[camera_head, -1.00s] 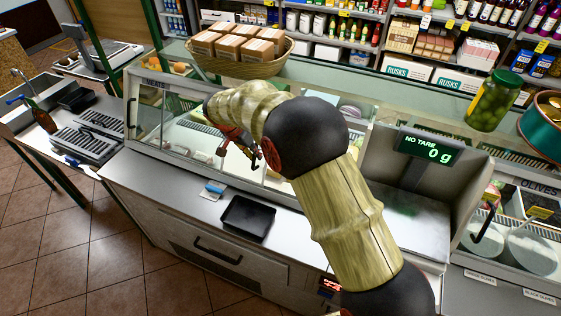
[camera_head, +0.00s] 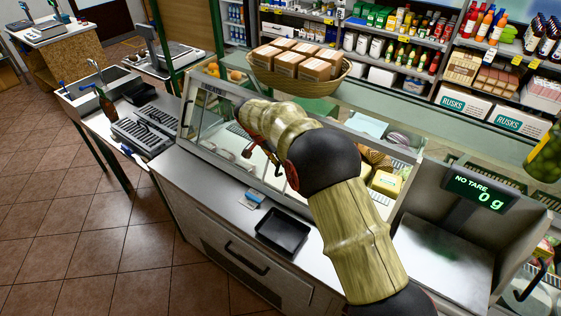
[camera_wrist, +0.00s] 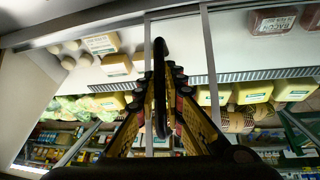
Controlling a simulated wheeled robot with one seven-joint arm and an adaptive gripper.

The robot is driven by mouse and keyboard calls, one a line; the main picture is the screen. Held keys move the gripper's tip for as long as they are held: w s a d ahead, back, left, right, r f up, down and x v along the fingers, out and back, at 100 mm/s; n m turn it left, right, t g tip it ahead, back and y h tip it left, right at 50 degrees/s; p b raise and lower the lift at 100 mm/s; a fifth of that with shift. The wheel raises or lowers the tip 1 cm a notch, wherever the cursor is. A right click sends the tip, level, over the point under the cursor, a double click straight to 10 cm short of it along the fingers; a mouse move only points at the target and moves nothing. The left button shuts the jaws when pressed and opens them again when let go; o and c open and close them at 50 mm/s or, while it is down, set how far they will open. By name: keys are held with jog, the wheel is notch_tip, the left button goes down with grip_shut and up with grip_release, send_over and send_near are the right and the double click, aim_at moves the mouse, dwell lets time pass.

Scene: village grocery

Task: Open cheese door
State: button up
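The glass-fronted counter case (camera_head: 228,172) has a MEATS label at its left end. Yellow cheese (camera_head: 387,182) shows inside its right part, beside my arm. My gripper (camera_head: 262,150) is at the case's front glass, partly hidden behind my arm. In the wrist view, a black upright door handle (camera_wrist: 160,110) stands between the fingers of my gripper (camera_wrist: 163,76), which are drawn in close on both sides of it. Door frame edges rise beside the handle. Cheese blocks (camera_wrist: 117,64) show behind the glass. How far the door stands open is unclear.
A black tray (camera_head: 283,232) and a small card (camera_head: 252,198) lie on the counter ledge below my arm. A scale (camera_head: 450,240) reading 0 g stands at right. A basket of boxes (camera_head: 300,75) sits on top of the case. The tiled floor at left is clear.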

jog(key=o, duration=0.4)
jog(key=v, duration=1.2)
jog(key=shift+w, duration=0.1)
